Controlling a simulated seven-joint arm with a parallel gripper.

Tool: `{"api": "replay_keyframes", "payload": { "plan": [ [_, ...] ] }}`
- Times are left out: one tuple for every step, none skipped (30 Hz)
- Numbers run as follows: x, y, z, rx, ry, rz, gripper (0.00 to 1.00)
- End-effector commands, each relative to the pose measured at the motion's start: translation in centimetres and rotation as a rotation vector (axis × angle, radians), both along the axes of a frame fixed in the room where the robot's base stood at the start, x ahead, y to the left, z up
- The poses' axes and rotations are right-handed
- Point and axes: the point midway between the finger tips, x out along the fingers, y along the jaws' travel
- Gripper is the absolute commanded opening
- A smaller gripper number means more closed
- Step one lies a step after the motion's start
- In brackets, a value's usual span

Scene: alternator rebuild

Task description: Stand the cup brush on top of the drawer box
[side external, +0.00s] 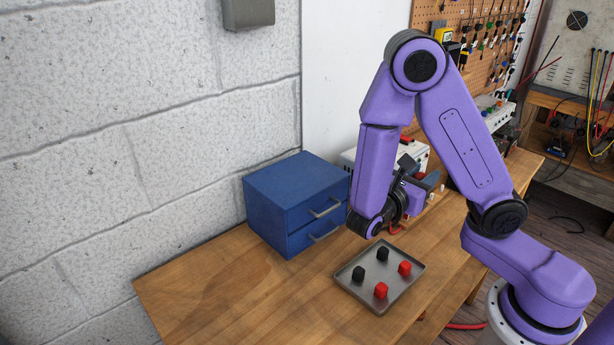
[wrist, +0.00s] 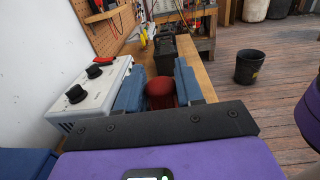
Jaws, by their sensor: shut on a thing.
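The blue drawer box (side external: 268,191) stands on the wooden table against the wall, its two grey-handled drawers shut. Its flat top is bare. My gripper (wrist: 160,88) is shut on a dark red, rounded thing that I take to be the cup brush (wrist: 160,94); it sits between the two blue fingers. Its lower part is hidden in the wrist view. In the side view my gripper (side external: 432,184) points sideways, right of the drawer box and behind the tray. The held thing cannot be made out clearly there. A blue surface at the wrist view's lower left may be the drawer box (wrist: 24,164).
A metal tray (side external: 353,287) with black and red knobs lies in front of the drawer box. A white unit with black knobs (wrist: 92,88) stands close beside my gripper. The table (side external: 215,285) is clear at front left. A black bin (wrist: 249,68) stands on the floor.

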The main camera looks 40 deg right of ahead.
Motion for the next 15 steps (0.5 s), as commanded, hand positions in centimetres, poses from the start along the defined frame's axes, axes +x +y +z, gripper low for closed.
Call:
{"api": "replay_keyframes", "payload": {
  "plan": [
    [1.1, 1.0, 1.0, 0.005, -0.007, 0.084, 0.05],
    [1.8, 1.6, 1.6, 0.005, -0.007, 0.132, 0.05],
    [2.5, 2.3, 2.3, 0.004, -0.007, 0.192, 0.05],
    [3.0, 2.9, 2.9, 0.005, -0.008, 0.235, 0.05],
    [3.5, 3.4, 3.5, 0.005, -0.007, 0.275, 0.05],
    [4.0, 4.0, 4.2, 0.004, -0.007, 0.325, 0.05],
    [4.4, 4.5, 4.8, 0.005, -0.007, 0.362, 0.05],
    [4.8, 5.0, 5.3, 0.005, -0.008, 0.399, 0.05],
    [5.2, 5.7, 6.1, 0.004, -0.008, 0.445, 0.05],
    [5.4, 6.1, 6.7, 0.004, -0.008, 0.477, 0.05],
    [5.7, 6.6, 7.3, 0.005, -0.008, 0.509, 0.05],
    [5.9, 7.2, 8.0, 0.004, -0.008, 0.549, 0.05],
    [6.1, 7.6, 8.6, 0.004, -0.008, 0.578, 0.05],
    [6.2, 8.0, 9.2, 0.004, -0.008, 0.605, 0.05],
    [6.4, 8.5, 9.9, 0.003, -0.008, 0.641, 0.05]
  ]
}}
